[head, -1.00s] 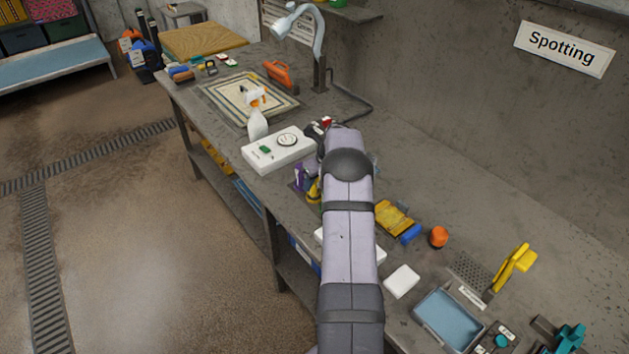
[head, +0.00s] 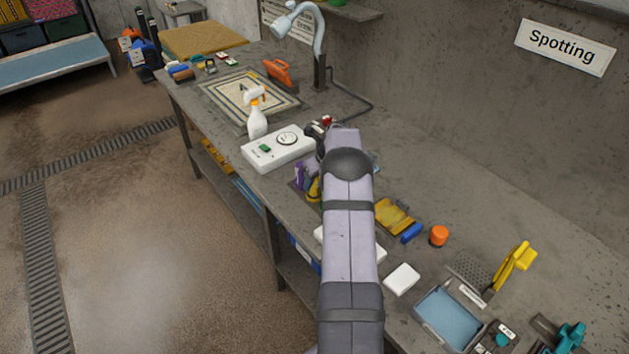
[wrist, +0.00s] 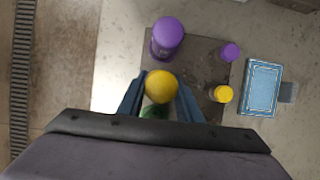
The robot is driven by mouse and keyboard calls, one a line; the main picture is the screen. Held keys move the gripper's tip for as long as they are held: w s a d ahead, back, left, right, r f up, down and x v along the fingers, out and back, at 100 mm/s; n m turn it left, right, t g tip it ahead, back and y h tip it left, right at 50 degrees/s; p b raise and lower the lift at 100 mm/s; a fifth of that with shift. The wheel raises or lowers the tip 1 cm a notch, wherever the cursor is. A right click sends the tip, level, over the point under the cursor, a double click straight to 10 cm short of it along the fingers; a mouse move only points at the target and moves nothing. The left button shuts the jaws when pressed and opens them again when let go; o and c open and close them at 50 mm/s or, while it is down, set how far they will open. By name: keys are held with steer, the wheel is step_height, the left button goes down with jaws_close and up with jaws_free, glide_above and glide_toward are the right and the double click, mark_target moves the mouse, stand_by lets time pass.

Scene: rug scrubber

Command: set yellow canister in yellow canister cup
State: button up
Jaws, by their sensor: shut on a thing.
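The yellow canister (wrist: 161,87) shows from above in the wrist view, its round top between my two fingers. My gripper (wrist: 160,98) is shut on it. A dark square board (wrist: 195,48) lies below. On it stand a tall purple canister (wrist: 167,35), a smaller purple piece (wrist: 229,52) and a smaller yellow piece (wrist: 221,94). I cannot tell whether the small yellow piece is the yellow canister cup; no empty cup is clear. The canister's lower end is hidden, so its height above the board cannot be told. My arm hides the gripper in the head view.
A white box with a dial (head: 278,149) and a spray bottle (head: 257,120) stand beyond the board. A blue patterned rectangle (wrist: 260,86) lies right of the board in the wrist view. An orange cylinder (head: 439,235) and blue tray (head: 447,318) are nearer, at right.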

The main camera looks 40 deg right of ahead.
steer(key=shift+f, duration=0.4)
steer(key=o, duration=1.1)
steer(key=shift+r+b, duration=0.1)
steer(key=shift+b, duration=0.25)
steer(key=b+v, duration=0.2)
steer(key=v, duration=0.5)
steer(key=shift+s, duration=0.1)
steer(key=shift+r, duration=0.2)
steer(key=shift+r+p, duration=0.5)
steer(key=shift+p, duration=0.15)
